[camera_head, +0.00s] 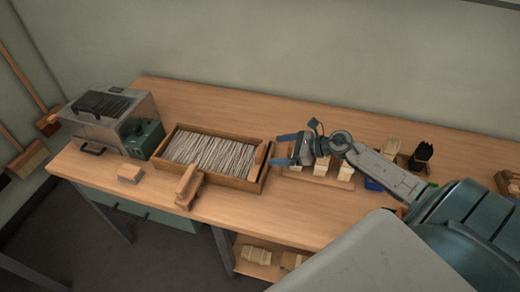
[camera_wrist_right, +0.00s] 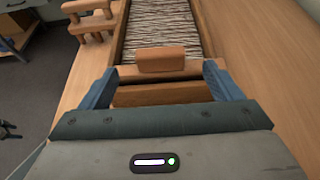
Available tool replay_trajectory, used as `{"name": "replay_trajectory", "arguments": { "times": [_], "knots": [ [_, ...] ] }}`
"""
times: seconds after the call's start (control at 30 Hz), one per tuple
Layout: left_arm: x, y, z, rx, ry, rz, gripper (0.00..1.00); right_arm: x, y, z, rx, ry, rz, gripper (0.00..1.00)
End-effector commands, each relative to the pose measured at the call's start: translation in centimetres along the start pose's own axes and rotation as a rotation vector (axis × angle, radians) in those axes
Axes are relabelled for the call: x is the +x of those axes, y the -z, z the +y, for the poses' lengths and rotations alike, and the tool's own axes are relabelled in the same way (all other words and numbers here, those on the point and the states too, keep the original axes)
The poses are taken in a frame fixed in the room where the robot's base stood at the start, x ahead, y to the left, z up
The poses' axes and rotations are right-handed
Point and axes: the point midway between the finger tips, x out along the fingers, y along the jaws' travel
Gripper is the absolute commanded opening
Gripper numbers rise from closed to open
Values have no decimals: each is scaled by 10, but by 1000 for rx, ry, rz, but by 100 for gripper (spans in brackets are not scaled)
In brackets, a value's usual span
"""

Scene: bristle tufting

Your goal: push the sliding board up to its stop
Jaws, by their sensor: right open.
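The long wooden tray (camera_head: 224,180) lies on the workbench, filled with pale bristle strands (camera_head: 208,151). The sliding board (camera_head: 261,156) stands across the tray near its right end. In the right wrist view, the sliding board (camera_wrist_right: 130,73) has a raised wooden handle block (camera_wrist_right: 160,59) and lies against the bristles (camera_wrist_right: 160,25), with an empty strip of tray on the side nearer me. My right gripper (camera_head: 284,150) is open and empty at the tray's right end. In the wrist view its blue fingers (camera_wrist_right: 159,84) are spread either side of the handle, apart from it. My left gripper is not in view.
A metal machine with a green box (camera_head: 144,138) stands at the left. A wooden stand (camera_head: 188,186) is against the tray's front, and a small block (camera_head: 130,173) lies nearby. Pale brushes (camera_head: 321,166) and a dark brush (camera_head: 421,155) stand right of the tray. The bench front is mostly clear.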

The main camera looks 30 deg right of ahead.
Motion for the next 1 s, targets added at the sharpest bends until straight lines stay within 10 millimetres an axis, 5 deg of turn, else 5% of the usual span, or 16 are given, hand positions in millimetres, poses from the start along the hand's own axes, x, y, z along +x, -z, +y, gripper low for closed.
{"name": "replay_trajectory", "arguments": {
  "times": [0.5, 0.97, 1.0],
  "knots": [
    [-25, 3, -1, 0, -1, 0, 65, 64, -3, 0, 5, 1, -3, 85],
    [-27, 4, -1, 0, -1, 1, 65, 75, 0, 1, 2, 0, -1, 85],
    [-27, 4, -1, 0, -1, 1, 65, 75, 0, 1, 2, 0, -1, 80]
  ]
}}
